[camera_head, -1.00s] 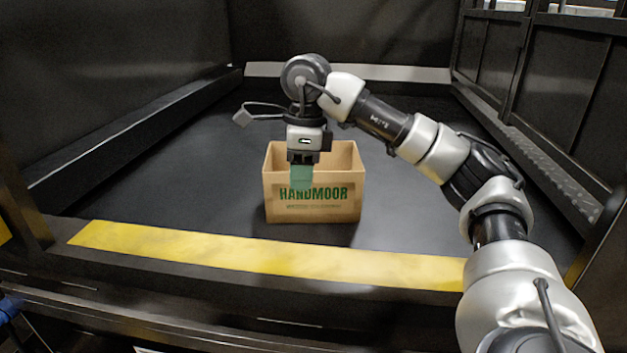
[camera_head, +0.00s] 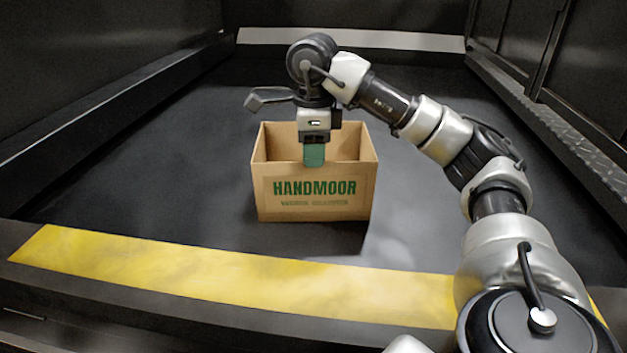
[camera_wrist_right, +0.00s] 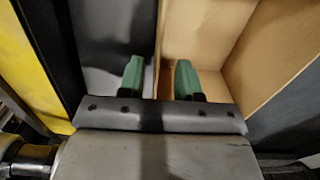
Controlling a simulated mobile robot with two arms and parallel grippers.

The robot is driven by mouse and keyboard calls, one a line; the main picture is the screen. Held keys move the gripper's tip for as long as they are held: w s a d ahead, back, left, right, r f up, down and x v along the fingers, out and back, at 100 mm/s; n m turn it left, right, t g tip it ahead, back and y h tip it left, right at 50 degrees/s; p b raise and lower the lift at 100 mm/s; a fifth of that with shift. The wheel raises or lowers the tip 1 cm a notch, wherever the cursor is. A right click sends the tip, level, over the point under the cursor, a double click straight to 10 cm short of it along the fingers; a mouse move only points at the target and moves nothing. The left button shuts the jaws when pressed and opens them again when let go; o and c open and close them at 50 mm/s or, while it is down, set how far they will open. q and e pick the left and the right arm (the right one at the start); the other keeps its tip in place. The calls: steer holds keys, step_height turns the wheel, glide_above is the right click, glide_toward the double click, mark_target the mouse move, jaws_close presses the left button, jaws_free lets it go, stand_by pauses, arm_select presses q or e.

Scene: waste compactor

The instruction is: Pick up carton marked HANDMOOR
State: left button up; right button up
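The open-topped brown carton (camera_head: 315,208) with green HANDMOOR lettering stands upright on the dark compactor floor in the head view. My right gripper (camera_head: 314,155) points down at the top edge of its front wall. In the right wrist view the two green fingertips of my right gripper (camera_wrist_right: 159,78) are apart. The rim of a carton wall (camera_wrist_right: 158,50) runs between them, with one finger outside and one inside the carton (camera_wrist_right: 205,35). In the head view one green finger shows in front of the wall; the other is hidden. My left gripper is not in view.
A yellow strip (camera_head: 230,275) marks the front edge of the compactor floor (camera_head: 150,180). Dark side walls stand left (camera_head: 80,80) and right (camera_head: 590,80), and a pale strip (camera_head: 350,39) crosses the back. The floor around the carton is clear.

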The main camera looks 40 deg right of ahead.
mark_target(314, 169)
step_height(314, 169, down, 5)
steer(key=shift+s+f+p, duration=0.15)
steer(key=shift+p, duration=0.2)
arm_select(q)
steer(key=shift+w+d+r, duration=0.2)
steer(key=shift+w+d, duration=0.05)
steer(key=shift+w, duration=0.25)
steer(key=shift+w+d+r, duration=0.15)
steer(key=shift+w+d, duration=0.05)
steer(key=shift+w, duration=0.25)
arm_select(e)
jaws_close()
